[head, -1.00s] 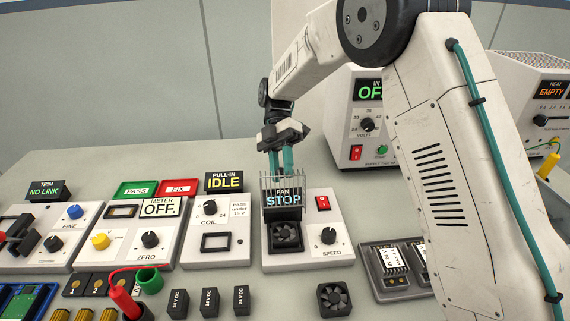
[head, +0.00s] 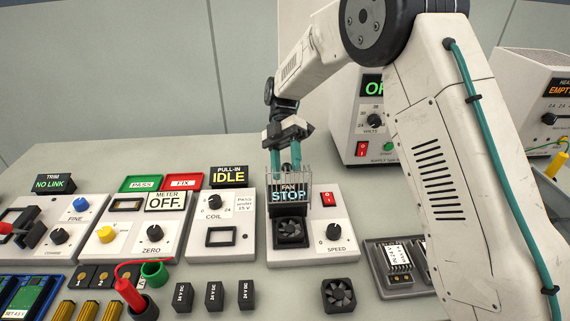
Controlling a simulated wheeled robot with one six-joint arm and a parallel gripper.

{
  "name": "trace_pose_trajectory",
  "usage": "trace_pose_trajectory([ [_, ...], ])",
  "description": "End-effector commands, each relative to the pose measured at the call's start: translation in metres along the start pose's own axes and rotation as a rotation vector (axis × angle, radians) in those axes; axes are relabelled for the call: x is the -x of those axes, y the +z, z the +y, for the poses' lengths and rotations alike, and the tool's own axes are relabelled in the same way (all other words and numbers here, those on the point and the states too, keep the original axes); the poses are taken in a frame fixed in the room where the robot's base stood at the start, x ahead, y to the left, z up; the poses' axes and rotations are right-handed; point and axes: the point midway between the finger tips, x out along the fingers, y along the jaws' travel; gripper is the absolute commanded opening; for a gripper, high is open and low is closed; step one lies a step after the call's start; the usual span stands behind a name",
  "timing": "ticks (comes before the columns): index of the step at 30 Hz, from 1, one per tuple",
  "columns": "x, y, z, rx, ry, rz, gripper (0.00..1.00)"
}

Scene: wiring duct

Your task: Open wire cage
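The wire cage (head: 302,180) stands upright at the fan station (head: 316,229), swung up clear of the small black fan (head: 290,230), which lies uncovered. Its thin grey wires show around the FAN STOP display (head: 289,194). My gripper (head: 286,170) points down at the cage's top edge, with a gap between its two teal fingers. The fingertips overlap the top wires in this view, and I cannot tell whether they touch them.
The coil box (head: 222,232) stands close on the left. A red switch (head: 327,199) and a speed knob (head: 334,231) sit right of the fan. A loose fan (head: 338,296) and several black blocks (head: 214,296) lie in front. A power supply (head: 350,135) stands behind.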

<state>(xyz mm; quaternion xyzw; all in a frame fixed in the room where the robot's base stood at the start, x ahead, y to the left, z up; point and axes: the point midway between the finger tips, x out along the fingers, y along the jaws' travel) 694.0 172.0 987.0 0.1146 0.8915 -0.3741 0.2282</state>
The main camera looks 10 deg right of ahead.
Motion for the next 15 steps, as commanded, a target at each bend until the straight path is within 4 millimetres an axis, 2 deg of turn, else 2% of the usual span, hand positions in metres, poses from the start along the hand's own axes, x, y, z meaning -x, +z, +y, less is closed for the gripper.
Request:
trace_pose_trajectory([
  [9, 0.002, -0.003, -0.001, 0.001, 0.000, -0.002, 0.43],
  [15, 0.014, -0.018, -0.016, 0.001, 0.002, -0.004, 0.43],
])
